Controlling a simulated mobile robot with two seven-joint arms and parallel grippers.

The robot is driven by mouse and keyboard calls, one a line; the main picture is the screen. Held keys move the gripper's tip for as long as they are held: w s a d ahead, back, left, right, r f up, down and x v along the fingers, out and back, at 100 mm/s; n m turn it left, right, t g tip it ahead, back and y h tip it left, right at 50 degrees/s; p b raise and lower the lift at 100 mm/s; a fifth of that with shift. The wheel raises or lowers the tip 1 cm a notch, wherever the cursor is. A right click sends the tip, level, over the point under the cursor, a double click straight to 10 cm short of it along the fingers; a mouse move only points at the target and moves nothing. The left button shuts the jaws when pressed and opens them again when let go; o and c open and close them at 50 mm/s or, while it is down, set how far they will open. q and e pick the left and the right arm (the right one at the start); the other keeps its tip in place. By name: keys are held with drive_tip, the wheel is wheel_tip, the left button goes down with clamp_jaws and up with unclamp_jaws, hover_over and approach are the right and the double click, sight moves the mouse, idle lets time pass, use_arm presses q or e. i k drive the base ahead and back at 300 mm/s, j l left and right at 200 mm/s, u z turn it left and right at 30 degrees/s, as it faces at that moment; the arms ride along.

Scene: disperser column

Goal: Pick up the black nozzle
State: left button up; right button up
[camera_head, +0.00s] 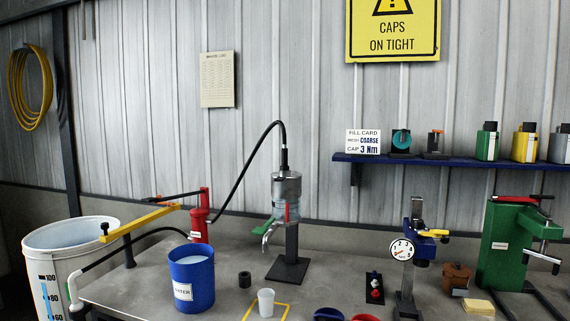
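A small, short black cylinder (245,279) stands on the grey bench, between the blue water bucket (191,281) and a small white cup (266,302). It may be the black nozzle, but it is too small to tell. A small black holder (375,288) with red and white parts stands farther right on the bench. The disperser column (286,200) is a metal and clear cylinder on a black stand, with a black hose at its top and a spout at its lower left. Neither of my grippers is in view.
A red hand pump (199,218) stands behind the bucket, and a large white graduated barrel (60,265) is at the left. A dial-gauge stand (405,262) and a green press (506,245) stand at the right. Blue and red dishes lie at the front edge. A blue shelf (440,160) hangs above.

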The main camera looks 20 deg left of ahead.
sight(284, 166)
drive_tip(key=j+z, duration=0.3)
drive_tip(key=j, duration=0.55)
drive_tip(key=j+z, duration=0.3)
drive_tip(key=j, duration=0.55)
drive_tip(key=k+j+z, duration=0.1)
drive_tip(key=j+z, duration=0.25)
drive_tip(key=j, duration=0.5)
